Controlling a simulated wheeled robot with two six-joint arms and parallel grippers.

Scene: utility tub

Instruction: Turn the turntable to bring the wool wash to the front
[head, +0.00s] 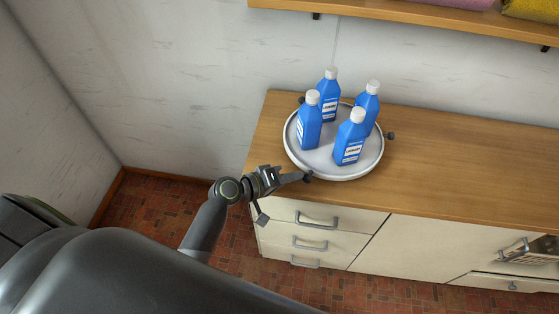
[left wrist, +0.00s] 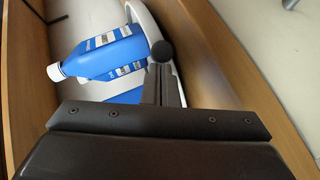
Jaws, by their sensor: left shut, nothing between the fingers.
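A round white turntable (head: 326,170) sits on the wooden counter, with dark knobs around its rim, one at the right (head: 390,135). Several blue bottles with white caps stand on it: front right (head: 349,145), front left (head: 309,127), back left (head: 329,100) and back right (head: 371,99). Their labels are too small to read, so I cannot tell which is the wool wash. My left gripper (head: 300,177) is shut and empty at the turntable's front-left rim, by a dark knob (head: 308,176). In the left wrist view the knob (left wrist: 162,51) shows at the fingertips; contact is unclear.
The counter (head: 450,170) is clear to the right of the turntable. A wooden shelf (head: 400,20) with folded cloths hangs above at the back. Drawers with handles (head: 317,220) are below the counter's front edge. A wall stands behind.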

